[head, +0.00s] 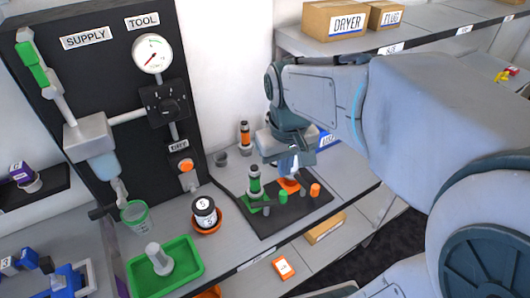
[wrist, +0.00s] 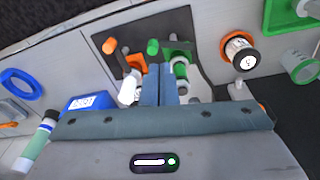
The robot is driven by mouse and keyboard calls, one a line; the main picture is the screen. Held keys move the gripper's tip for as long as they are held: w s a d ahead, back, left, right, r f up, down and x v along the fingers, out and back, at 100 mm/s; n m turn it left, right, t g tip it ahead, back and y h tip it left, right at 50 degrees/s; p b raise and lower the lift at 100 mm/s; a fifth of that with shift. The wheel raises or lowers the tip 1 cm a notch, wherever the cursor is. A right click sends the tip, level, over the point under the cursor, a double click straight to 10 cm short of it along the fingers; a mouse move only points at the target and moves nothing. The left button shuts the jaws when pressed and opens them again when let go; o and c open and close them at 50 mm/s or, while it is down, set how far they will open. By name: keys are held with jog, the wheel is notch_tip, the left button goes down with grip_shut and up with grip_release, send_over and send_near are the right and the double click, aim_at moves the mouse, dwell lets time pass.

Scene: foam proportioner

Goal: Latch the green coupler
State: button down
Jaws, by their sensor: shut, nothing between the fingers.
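The green coupler (head: 255,182) stands upright, dark with a green band, in a green bracket (head: 247,207) on the black mat. In the wrist view the green coupler (wrist: 180,69) is just right of my fingers. A green-capped lever (head: 283,197) stands in front of it; its cap also shows in the wrist view (wrist: 152,46), beyond my fingertips. My gripper (head: 290,168) is shut and empty, pointing down between the green and orange stations. In the wrist view its fingers (wrist: 160,68) partly hide the space between the couplers. I cannot tell whether they touch anything.
The orange bracket (wrist: 132,63) and orange-capped lever (head: 315,189) are close beside my fingers. A labelled bottle (head: 205,212) stands in an orange dish to the left. A green tray (head: 190,268) holds a grey part. An orange-banded cylinder (head: 245,134) stands behind.

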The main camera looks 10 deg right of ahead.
jog(key=w+a+f+n+g, duration=0.1)
jog(key=w+f, duration=0.4)
jog(key=w, duration=0.9)
jog(key=n+g, duration=0.1)
jog(key=g, duration=0.1)
jog(key=shift+g+h, duration=0.3)
jog(key=shift+g, duration=0.1)
jog(key=shift+f, duration=0.15)
jog(key=x, duration=1)
jog(key=shift+s+p, duration=0.15)
jog(key=shift+p, duration=0.2)
jog(key=s, duration=0.1)
jog(key=s+d+p, duration=0.1)
jog(key=s, duration=0.1)
jog(key=shift+s+d, duration=0.1)
jog(key=shift+s, duration=0.2)
